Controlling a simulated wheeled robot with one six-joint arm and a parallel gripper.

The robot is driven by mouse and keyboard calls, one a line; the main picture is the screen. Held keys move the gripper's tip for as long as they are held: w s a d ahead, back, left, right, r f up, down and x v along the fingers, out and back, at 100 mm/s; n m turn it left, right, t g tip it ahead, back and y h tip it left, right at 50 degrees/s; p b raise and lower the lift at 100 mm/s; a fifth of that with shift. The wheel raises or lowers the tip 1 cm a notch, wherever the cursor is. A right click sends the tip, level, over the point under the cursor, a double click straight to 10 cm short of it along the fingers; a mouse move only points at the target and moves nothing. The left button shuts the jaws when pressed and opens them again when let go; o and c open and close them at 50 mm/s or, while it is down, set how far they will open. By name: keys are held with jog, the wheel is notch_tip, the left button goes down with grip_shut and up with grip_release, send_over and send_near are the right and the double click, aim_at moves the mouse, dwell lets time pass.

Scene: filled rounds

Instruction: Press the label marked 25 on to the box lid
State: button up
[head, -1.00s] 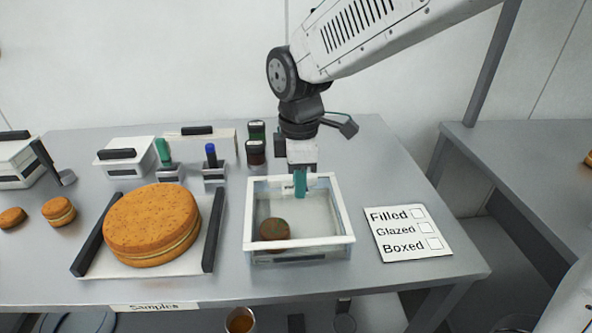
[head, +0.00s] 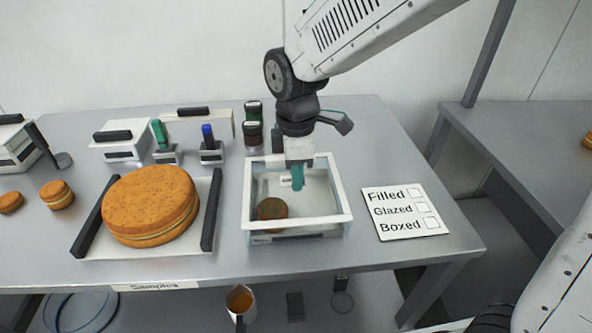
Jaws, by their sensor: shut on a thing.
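The box (head: 345,215) has a white rim and see-through walls and stands right of the table's middle. A round brown and green filled piece (head: 272,209) shows inside its frame at the lower left. Whether a clear lid covers the box I cannot tell. My gripper (head: 297,179) points down within the outline of the box frame, near the back rim. Its teal fingers are shut on a small pale piece (head: 285,182), likely the label; its number is too small to read. Whether it touches the box I cannot tell.
A large filled cake (head: 150,203) sits on a tray with dark side bars at left. Stamps with green (head: 160,133) and blue (head: 208,134) handles and two dark jars (head: 253,133) stand behind. A checklist card (head: 405,213) lies to the right.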

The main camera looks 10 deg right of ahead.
jog(key=shift+f, duration=0.3)
dwell(0.7)
jog(key=o, duration=1.2)
jog(key=shift+r, duration=0.1)
jog(key=shift+r, duration=3.4)
